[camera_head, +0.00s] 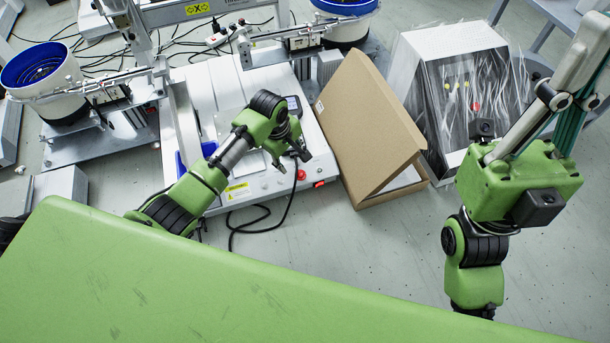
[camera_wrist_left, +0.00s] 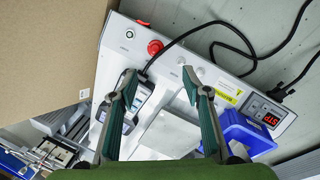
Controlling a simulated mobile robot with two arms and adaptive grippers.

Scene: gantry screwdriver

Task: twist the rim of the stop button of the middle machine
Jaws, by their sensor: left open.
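The middle machine (camera_head: 222,95) is a white bench unit at the centre of the head view. Its red round stop button (camera_head: 301,174) is near the front right corner of the top. In the left wrist view the stop button (camera_wrist_left: 155,47) sits beyond my fingertips, near the machine's edge. My left gripper (camera_head: 294,162) is over this corner, close to the button. It also shows in the left wrist view (camera_wrist_left: 160,84), with its fingers spread apart and nothing between them. The gap to the button is hard to judge.
A brown cardboard box (camera_head: 365,115) leans close to the machine's right side. A plastic-wrapped machine (camera_head: 440,85) stands beyond it. A black cable (camera_head: 285,212) loops at the front edge. A blue bin (camera_wrist_left: 240,128) and a red-lit display (camera_wrist_left: 265,115) are at the wrist view's right.

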